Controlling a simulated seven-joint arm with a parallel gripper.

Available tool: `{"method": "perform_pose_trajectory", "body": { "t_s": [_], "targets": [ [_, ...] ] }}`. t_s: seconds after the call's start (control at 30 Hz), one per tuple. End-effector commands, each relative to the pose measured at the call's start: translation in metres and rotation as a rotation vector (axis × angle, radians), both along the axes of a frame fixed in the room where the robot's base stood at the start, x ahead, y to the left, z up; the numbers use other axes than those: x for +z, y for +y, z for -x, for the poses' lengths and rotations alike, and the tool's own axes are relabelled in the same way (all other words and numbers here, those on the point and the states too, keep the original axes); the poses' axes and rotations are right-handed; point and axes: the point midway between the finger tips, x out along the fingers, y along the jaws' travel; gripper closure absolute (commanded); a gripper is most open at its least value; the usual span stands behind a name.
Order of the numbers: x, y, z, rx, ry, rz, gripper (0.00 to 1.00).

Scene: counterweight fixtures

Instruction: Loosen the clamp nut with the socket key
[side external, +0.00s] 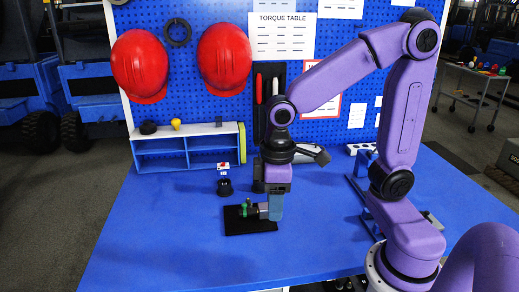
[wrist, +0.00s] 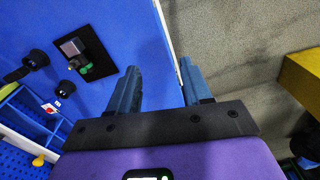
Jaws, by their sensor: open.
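A black plate (side external: 240,228) lies on the blue table, bearing a small grey block (side external: 263,210) and a green part (side external: 245,206). The plate (wrist: 98,62), grey block (wrist: 72,47) and green part (wrist: 85,67) also show at upper left in the wrist view. I cannot tell which part is the clamp nut. My gripper (side external: 275,207) points down; its fingers (wrist: 158,88) are apart with nothing between them. The wrist view shows them well to one side of the plate. Black cylindrical pieces (wrist: 36,60) (wrist: 66,88) stand nearby; I cannot tell whether one is the socket key.
A small blue shelf (side external: 160,148) stands at the back left, with a yellow object (side external: 176,124) on top. A red-and-white marker (side external: 223,168) is behind the plate. The pegboard (side external: 205,110) closes off the back. The table's left and front are clear.

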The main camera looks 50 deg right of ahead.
Motion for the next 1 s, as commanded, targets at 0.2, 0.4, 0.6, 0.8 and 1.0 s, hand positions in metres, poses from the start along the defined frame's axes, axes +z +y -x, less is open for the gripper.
{"method": "perform_pose_trajectory", "body": {
  "t_s": [0.2,0.4,0.6,0.8,1.0],
  "targets": [
    [-0.005,-0.021,-0.092,-0.320,0.006,0.003,0.51],
    [-0.018,-0.069,-0.168,-0.606,0.013,0.005,0.51],
    [-0.038,-0.142,-0.229,-0.894,0.017,0.005,0.51],
    [-0.064,-0.231,-0.266,-1.172,0.022,0.004,0.51],
    [-0.085,-0.299,-0.275,-1.364,0.025,0.003,0.51]
  ]
}}
